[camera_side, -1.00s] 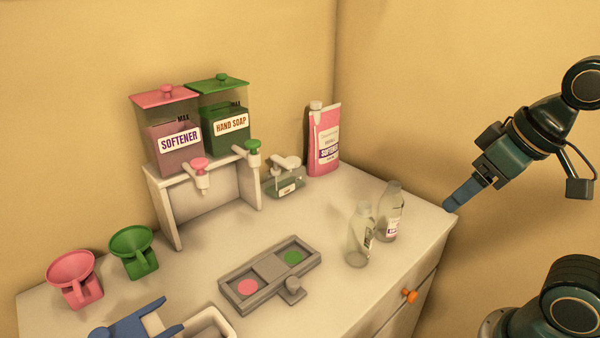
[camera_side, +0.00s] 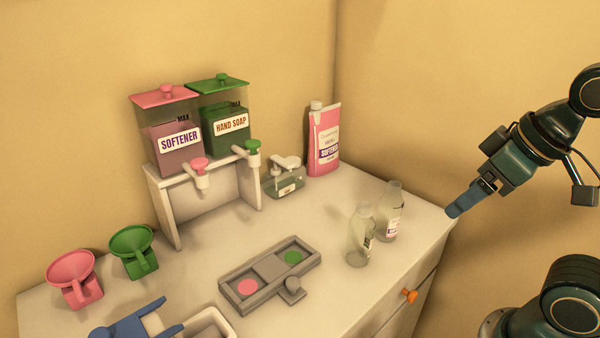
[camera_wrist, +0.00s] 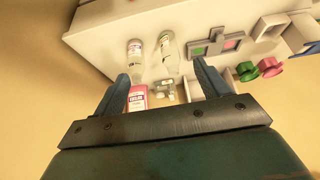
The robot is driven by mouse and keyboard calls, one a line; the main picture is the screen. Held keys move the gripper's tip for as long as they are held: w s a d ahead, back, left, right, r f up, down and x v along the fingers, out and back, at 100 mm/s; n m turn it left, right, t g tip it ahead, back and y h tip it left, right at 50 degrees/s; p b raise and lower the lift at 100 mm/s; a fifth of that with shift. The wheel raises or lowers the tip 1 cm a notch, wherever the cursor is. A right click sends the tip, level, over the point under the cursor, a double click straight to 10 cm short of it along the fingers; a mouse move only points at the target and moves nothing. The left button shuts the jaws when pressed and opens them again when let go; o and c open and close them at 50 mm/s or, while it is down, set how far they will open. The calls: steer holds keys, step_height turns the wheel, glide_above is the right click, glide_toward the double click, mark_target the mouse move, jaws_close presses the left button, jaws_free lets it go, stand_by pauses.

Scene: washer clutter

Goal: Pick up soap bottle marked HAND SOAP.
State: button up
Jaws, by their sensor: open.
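A green-lidded tank (camera_side: 225,142) at the back of the cabinet top carries a label reading HAND SOAP. A small pump bottle (camera_side: 284,184) stands right of the tank stand; its label is too small to read. Two clear bottles stand near the right edge, the front one (camera_side: 359,243) and the back one (camera_side: 390,213); I cannot read their labels. Both also show in the wrist view, one at left (camera_wrist: 135,60), one at right (camera_wrist: 169,50). My gripper (camera_side: 459,206) is off the cabinet's right corner, apart from everything. The wrist view shows its fingers (camera_wrist: 161,70) open and empty.
A pink-lidded SOFTENER tank (camera_side: 172,150) adjoins the green one. A pink pouch (camera_side: 324,145) stands by the back wall. A grey tray (camera_side: 270,271) with pink and green discs lies mid-top. Pink (camera_side: 74,277) and green (camera_side: 133,250) funnels are at left. An orange knob (camera_side: 409,296) sticks out in front.

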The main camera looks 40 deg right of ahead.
steer(key=n+g, duration=0.5)
steer(key=n, duration=1.1)
glide_above(362, 225)
steer(key=d, duration=0.2)
steer(key=shift+a+f, duration=0.1)
steer(key=shift+f, duration=0.85)
steer(key=shift+n+g, duration=0.3)
steer(key=shift+n, duration=0.3)
steer(key=shift+w+a+f, duration=0.1)
steer(key=shift+w+f, duration=0.1)
steer(key=shift+f, duration=1.35)
steer(key=shift+w+d+f, duration=0.1)
steer(key=shift+w+f, duration=0.15)
steer(key=shift+f, duration=1.35)
steer(key=shift+w+a+f, duration=0.1)
steer(key=shift+w+f, duration=0.1)
steer(key=shift+f, duration=1.35)
steer(key=shift+f, duration=0.1)
steer(key=shift+f, duration=2.5)
